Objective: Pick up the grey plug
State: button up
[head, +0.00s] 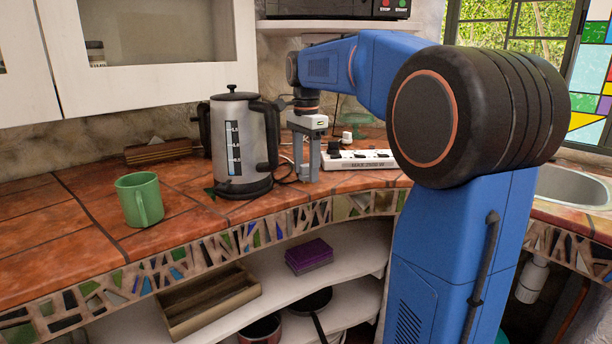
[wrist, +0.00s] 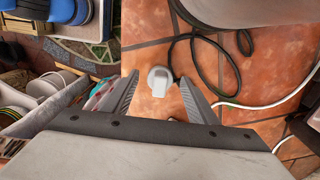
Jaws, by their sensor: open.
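The grey plug (wrist: 159,80) lies on the orange tiled counter in the wrist view, pale grey and small, between the two fingers of my gripper (wrist: 159,90). The fingers are apart on either side of it, and I see a gap on each side. In the head view my gripper (head: 307,176) points down at the counter, just right of the kettle. I cannot make out the grey plug there.
The steel kettle (head: 234,128) stands close left of my gripper. A white power strip (head: 357,161) with a black plug (head: 333,148) and a white plug (head: 347,137) is to the right. Dark cord (wrist: 203,76) loops near the grey plug. A green mug (head: 139,199) stands left.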

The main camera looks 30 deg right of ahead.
jog(key=c, duration=1.1)
jog(key=shift+r, duration=0.15)
